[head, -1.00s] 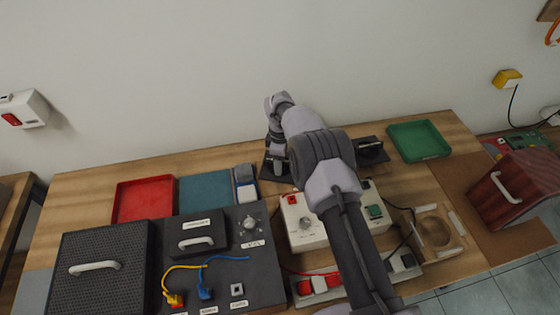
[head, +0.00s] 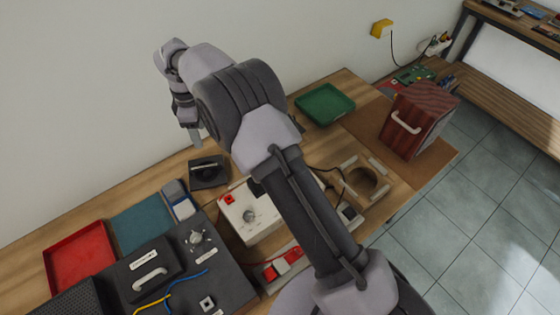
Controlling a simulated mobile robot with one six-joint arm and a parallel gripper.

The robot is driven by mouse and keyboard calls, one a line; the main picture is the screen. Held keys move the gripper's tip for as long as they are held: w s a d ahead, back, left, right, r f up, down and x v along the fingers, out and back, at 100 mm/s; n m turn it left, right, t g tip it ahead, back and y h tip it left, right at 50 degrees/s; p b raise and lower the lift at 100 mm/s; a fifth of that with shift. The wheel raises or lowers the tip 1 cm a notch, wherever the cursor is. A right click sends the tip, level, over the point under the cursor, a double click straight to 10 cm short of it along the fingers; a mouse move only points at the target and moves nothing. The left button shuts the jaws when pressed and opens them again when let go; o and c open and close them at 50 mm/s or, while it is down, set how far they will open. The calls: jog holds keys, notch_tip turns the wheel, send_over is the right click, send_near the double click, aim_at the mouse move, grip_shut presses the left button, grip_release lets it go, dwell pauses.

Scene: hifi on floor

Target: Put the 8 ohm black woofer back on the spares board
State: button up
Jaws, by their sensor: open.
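A black square piece with a raised bar or handle (head: 208,172) lies on the wooden bench behind the white control box. It may be the black woofer, but I cannot read an 8 ohm label. My gripper (head: 195,138) is open, pointing down, and appears above and slightly left of this piece, apart from it and empty. A brown board (head: 372,130) lies at the right end of the bench; I cannot tell whether it is the spares board. My arm hides part of the bench behind the white box, where only a dark edge shows.
The white box (head: 238,222) with a knob stands in front of the black piece. A green tray (head: 325,104), red tray (head: 78,258) and blue-green mat (head: 142,224) lie around. A wooden frame with a round hole (head: 365,182) and a red-brown cabinet (head: 420,118) stand right.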

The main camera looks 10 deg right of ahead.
jog(key=s+d+r+m+t+y, duration=0.1)
jog(key=s+d+r+m, duration=0.3)
jog(key=r, duration=0.3)
jog(key=s+d+r+m+t, duration=0.1)
jog(key=s+d+r+m, duration=0.15)
jog(key=d+r, duration=0.4)
jog(key=s+d+r+m+y, duration=0.1)
jog(key=s+d+r+m, duration=0.25)
jog(key=r, duration=0.55)
jog(key=s+d+r+m+t, duration=0.1)
jog(key=s+d+r+m, duration=0.15)
jog(key=s, duration=0.45)
jog(key=s+d+r+m+t, duration=0.1)
jog(key=s+d+m, duration=0.25)
jog(key=s, duration=0.35)
jog(key=s+d+f+m+t, duration=0.1)
jog(key=s+f+m, duration=0.3)
jog(key=s, duration=0.6)
jog(key=shift+d+m+t, duration=0.3)
jog(key=shift+d+m, duration=0.3)
jog(key=shift+d, duration=0.3)
jog(key=shift+s, duration=0.1)
